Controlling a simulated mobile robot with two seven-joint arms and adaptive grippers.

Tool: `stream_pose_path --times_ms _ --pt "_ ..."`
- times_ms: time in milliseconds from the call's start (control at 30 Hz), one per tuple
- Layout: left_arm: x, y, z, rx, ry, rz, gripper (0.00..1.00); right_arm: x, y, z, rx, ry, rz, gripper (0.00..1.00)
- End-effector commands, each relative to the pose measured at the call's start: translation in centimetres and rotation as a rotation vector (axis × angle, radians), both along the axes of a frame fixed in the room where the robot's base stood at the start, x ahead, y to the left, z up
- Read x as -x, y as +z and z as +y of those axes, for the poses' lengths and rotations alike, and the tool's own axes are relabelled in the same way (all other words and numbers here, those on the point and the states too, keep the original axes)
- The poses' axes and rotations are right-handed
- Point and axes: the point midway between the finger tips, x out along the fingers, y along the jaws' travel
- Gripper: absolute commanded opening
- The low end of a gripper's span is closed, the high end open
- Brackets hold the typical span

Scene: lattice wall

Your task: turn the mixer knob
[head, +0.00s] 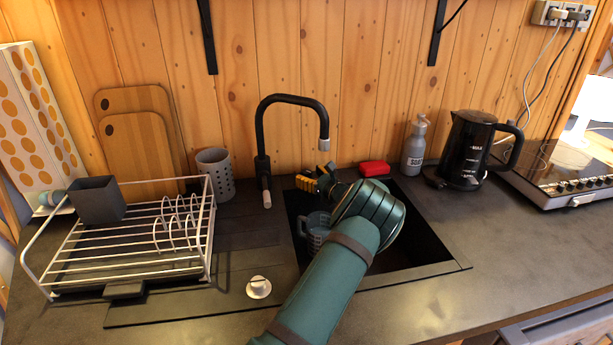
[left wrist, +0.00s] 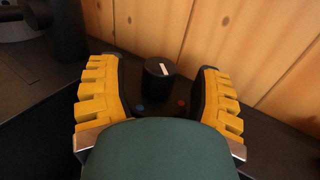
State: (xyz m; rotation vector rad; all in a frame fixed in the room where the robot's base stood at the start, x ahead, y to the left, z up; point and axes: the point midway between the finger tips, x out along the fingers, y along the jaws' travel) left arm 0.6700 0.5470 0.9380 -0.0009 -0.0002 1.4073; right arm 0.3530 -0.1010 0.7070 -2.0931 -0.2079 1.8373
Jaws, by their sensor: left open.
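The mixer knob (left wrist: 158,82) is a short black cylinder with a white line on its top, seen in the left wrist view. A blue dot and a red dot mark the dark surface on its near side. My left gripper (left wrist: 157,72) is open, its yellow-padded fingers to either side of the knob in that view with a gap on each side. I cannot tell how far above the knob the fingertips are. In the head view my left gripper (head: 314,178) is over the back left of the sink, and I cannot make out the knob there. My right gripper is not in view.
A black gooseneck faucet (head: 262,140) stands just left of my gripper. The sink (head: 425,245) holds a grey mug (head: 316,226). A red sponge (head: 374,168), soap bottle (head: 414,150) and kettle (head: 466,150) are right; a dish rack (head: 130,262) is left. The wooden wall is close behind.

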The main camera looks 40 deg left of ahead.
Motion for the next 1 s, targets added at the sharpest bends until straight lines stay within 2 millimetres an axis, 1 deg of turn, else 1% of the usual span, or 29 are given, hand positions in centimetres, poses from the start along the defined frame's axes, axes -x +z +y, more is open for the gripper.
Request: stream_pose_path --times_ms 33,100,200,500,533,567,600,667,700,1000 --pt "-0.1 -0.1 0.6 -0.001 0.001 -0.001 0.65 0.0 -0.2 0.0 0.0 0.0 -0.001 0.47" --pt "-0.2 0.0 1.1 -0.001 0.001 0.0 0.65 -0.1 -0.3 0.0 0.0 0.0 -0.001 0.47" --pt "-0.2 0.0 1.6 0.0 0.001 0.001 0.65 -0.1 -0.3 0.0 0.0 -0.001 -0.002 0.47" --pt "-0.3 0.0 1.7 0.0 0.0 0.001 0.65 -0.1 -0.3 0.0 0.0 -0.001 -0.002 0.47" --pt "-0.3 0.0 1.7 0.0 0.0 0.001 0.6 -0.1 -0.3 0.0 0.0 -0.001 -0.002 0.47" --pt "-0.3 0.0 1.7 0.0 0.0 0.001 0.49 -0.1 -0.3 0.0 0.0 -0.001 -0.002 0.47" --pt "-0.3 0.0 1.7 0.0 0.0 0.001 0.35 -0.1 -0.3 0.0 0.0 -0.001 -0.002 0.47" --pt "-0.3 0.0 1.7 0.0 0.0 0.001 0.14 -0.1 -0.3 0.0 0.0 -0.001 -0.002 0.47" --pt "-0.3 0.0 1.7 0.0 0.0 0.001 0.0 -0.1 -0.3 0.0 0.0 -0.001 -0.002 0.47" --pt "-0.3 0.0 1.7 0.0 -0.018 0.0 0.0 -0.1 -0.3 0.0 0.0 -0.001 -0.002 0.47"
